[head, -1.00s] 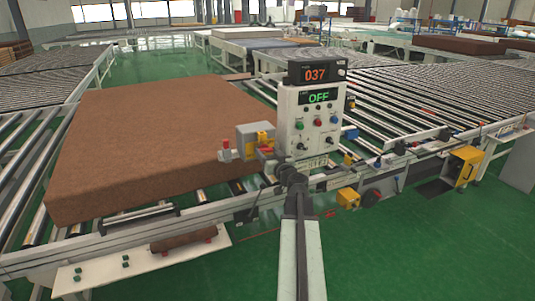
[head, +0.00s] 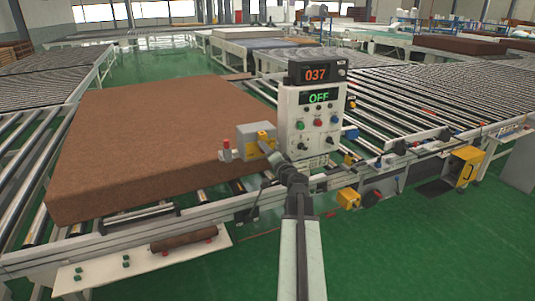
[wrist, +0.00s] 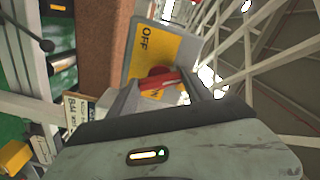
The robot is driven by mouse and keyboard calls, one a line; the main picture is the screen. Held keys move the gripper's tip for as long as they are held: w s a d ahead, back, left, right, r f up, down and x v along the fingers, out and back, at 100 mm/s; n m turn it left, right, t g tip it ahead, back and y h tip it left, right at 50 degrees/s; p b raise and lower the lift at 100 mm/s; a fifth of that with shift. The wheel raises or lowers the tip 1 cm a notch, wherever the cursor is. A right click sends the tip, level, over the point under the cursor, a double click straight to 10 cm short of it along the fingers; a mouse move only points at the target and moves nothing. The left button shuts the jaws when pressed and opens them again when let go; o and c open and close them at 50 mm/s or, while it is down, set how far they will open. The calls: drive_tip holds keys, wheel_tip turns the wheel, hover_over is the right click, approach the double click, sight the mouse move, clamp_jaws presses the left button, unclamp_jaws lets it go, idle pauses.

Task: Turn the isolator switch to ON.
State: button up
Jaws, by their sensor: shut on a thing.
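The isolator switch is a grey box (head: 247,136) with a yellow plate (head: 264,138), beside the right edge of the brown mattress in the head view. In the wrist view its yellow plate (wrist: 175,48) carries the word OFF, and a red handle (wrist: 158,78) crosses it. My gripper (wrist: 160,90) is shut on the red handle, with one finger on each side of it. In the head view my gripper (head: 273,160) reaches the box from the front right and covers part of its lower face.
A white control panel (head: 311,125) stands just right of the switch; its display (head: 317,97) reads OFF. A counter (head: 316,74) above shows 037. The brown mattress (head: 140,135) lies on rollers at left. A small red-topped post (head: 225,150) stands left of the switch.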

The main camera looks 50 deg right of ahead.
drive_tip(key=m, duration=0.5)
drive_tip(key=shift+m, duration=0.4)
idle(0.4)
drive_tip(key=o, duration=1.4)
drive_tip(key=shift+c, duration=0.2)
